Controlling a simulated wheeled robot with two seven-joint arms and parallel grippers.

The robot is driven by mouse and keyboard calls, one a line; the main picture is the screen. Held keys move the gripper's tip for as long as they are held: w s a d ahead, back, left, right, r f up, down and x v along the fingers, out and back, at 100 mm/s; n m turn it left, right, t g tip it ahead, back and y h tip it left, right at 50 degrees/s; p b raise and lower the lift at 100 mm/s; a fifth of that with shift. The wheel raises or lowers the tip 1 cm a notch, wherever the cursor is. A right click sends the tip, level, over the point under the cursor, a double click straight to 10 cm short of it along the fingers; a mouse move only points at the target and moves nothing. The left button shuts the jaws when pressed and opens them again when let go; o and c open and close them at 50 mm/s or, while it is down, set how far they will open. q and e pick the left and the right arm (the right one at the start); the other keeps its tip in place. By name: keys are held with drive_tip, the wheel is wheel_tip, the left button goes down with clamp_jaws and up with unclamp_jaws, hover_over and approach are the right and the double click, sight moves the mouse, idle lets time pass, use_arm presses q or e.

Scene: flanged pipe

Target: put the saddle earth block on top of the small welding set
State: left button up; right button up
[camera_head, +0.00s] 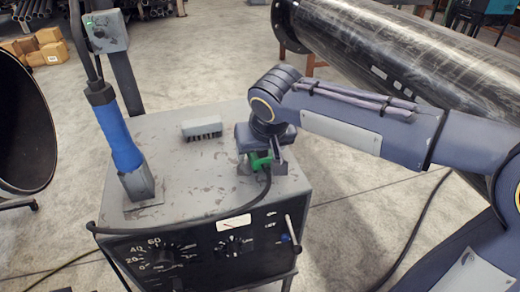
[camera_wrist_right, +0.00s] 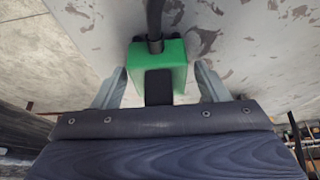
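The saddle earth block (camera_head: 261,163), a green block with a black cable, is at the front right of the top of the small welding set (camera_head: 180,165). The set is a worn grey box with a black dial panel. In the right wrist view the green block (camera_wrist_right: 178,58) lies between the two fingers of my right gripper (camera_wrist_right: 160,85). Gaps show beside it, clearest at the right finger, so the gripper looks open around it. In the head view my right gripper (camera_head: 263,160) reaches down over the block and hides part of it. The block's underside is hidden. My left gripper is not in view.
A blue-handled tool (camera_head: 122,148) stands on the set's left side. A small grey ribbed piece (camera_head: 202,130) lies toward the back of its top. A large black flanged pipe (camera_head: 400,75) lies behind my right arm. The cable runs across the set's front edge.

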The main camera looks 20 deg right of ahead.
drive_tip(key=shift+r, duration=0.1)
drive_tip(key=shift+r, duration=0.25)
drive_tip(key=p+v, duration=0.3)
drive_tip(key=v, duration=0.9)
drive_tip(key=s+d+f+m+y, duration=0.1)
drive_tip(key=s+d+f, duration=0.2)
drive_tip(key=s+f, duration=0.5)
drive_tip(key=s+d+f+m+y, duration=0.1)
drive_tip(key=s+d+f, duration=0.3)
drive_tip(key=s+f, duration=0.4)
drive_tip(key=shift+s+d+f+t+y, duration=0.2)
drive_tip(key=shift+s+f+t+y, duration=0.15)
drive_tip(key=shift+f+y, duration=0.55)
drive_tip(key=shift+r, duration=0.1)
wheel_tip(320, 180, up, 11)
drive_tip(key=p, duration=1.1)
drive_tip(key=shift+r, duration=0.2)
